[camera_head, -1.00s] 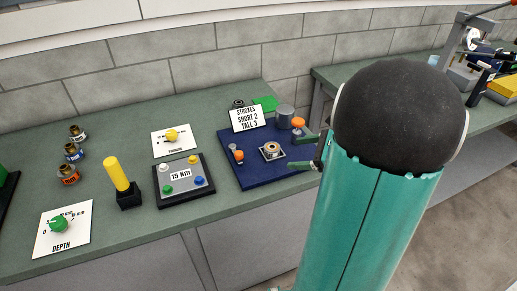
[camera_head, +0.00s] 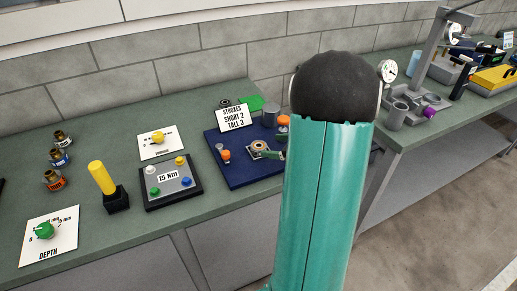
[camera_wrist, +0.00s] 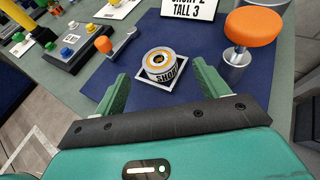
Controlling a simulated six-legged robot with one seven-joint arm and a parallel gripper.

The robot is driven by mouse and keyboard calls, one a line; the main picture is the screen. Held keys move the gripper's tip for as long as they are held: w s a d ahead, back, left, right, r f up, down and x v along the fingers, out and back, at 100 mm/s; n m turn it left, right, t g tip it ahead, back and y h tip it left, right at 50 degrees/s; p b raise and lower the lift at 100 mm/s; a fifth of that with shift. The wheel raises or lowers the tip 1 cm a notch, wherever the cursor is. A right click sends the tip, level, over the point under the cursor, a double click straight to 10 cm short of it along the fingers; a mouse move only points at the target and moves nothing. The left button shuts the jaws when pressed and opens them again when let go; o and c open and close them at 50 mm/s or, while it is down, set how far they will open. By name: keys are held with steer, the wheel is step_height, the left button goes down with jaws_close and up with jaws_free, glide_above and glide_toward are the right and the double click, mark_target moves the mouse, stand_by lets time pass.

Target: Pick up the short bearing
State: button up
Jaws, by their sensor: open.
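The short bearing (camera_wrist: 160,65) is a squat ring with an orange band on top and the label "SHORT" on its side. It sits on a small white-edged square holder (camera_wrist: 180,82) on the blue mat (camera_wrist: 75,72). In the head view the bearing (camera_head: 259,146) shows near the mat's right part, partly next to my gripper. My gripper (camera_wrist: 162,90) is open in the wrist view, with a green finger on each side, just short of the bearing. The bearing lies ahead of and between the fingers, apart from both. In the head view my arm hides much of the gripper.
An orange-topped knob (camera_wrist: 252,27) stands close to the right finger. A "STROKES SHORT 2 TALL 3" sign (camera_head: 232,118) stands behind. The "15 Nm" panel (camera_head: 170,180) is left of the mat.

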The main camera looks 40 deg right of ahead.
mark_target(260, 146)
steer(key=x, duration=0.5)
steer(key=shift+w+a+f, duration=0.1)
steer(key=shift+w+f, duration=0.1)
steer(key=shift+f, duration=0.05)
steer(key=c, duration=1.4)
steer(key=shift+o, duration=0.2)
steer(key=shift+r, duration=0.15)
